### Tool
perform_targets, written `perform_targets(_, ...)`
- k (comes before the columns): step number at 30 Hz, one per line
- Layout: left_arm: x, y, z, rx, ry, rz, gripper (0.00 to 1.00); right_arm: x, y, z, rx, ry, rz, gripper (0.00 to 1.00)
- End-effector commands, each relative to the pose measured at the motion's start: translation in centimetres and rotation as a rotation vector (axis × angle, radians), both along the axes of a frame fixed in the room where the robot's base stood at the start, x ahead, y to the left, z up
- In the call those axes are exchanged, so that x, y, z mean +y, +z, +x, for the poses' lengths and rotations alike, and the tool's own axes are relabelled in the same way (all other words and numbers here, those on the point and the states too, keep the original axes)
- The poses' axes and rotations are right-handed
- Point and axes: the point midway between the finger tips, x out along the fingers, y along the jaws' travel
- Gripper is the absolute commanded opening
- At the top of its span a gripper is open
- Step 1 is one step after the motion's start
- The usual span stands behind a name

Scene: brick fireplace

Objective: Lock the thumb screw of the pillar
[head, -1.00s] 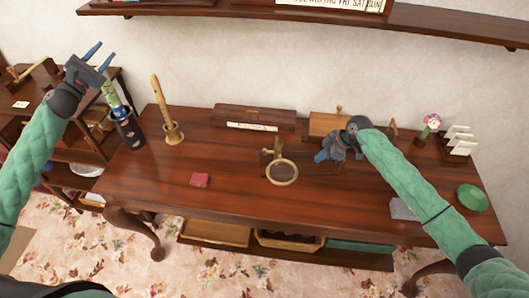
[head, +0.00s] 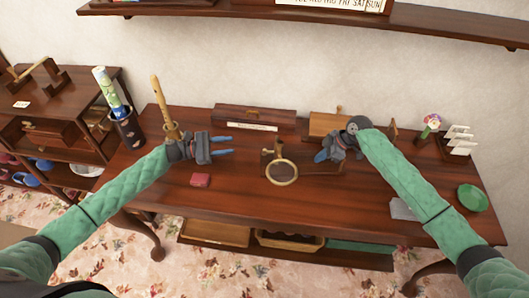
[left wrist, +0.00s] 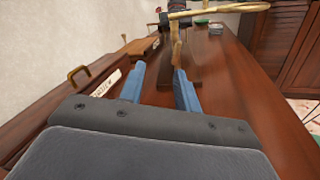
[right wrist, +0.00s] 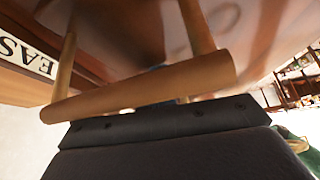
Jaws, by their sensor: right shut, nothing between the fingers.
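A stand with a brass pillar (head: 278,151) and a round lens ring (head: 281,183) is at the middle of the table, on a dark base. In the left wrist view the pillar (left wrist: 177,48) rises beyond my fingertips, with the ring (left wrist: 225,9) at the top edge. I cannot make out the thumb screw. My left gripper (head: 231,145) is open and empty, left of the pillar and apart from it, fingers pointing right. My right gripper (head: 322,157) is shut and empty, right of the pillar. In the right wrist view a tan bar hides most of its fingers.
A long wooden box (head: 255,116) and a wooden board (head: 325,124) stand at the back. A flute (head: 156,95) stands at the left, a green bowl (head: 472,197) at the right. The table's front middle is clear.

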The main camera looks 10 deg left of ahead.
Motion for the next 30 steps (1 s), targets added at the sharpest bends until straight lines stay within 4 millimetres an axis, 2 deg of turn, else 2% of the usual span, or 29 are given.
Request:
perform_targets(1,-0.8,-0.9,-0.4,0.018,-0.030,0.004,0.33,0.0,-0.7,-0.4,0.010,0.003,-0.005,0.00)
perform_targets(6,-2.3,-2.3,-1.4,0.051,-0.083,0.011,0.33,0.0,-0.7,-0.4,0.009,0.002,-0.005,0.00)
perform_targets(11,-3.8,-2.4,-1.3,0.053,-0.090,0.010,0.33,0.0,-0.8,-0.4,0.009,0.002,-0.005,0.00)
perform_targets(24,-11.0,-2.3,0.2,0.051,-0.087,0.011,0.33,0.0,-0.8,-0.4,0.009,0.002,-0.005,0.00)
perform_targets(30,-13.2,-2.3,0.6,0.053,-0.086,0.010,0.33,0.0,-0.8,-0.4,0.009,0.002,-0.005,0.00)
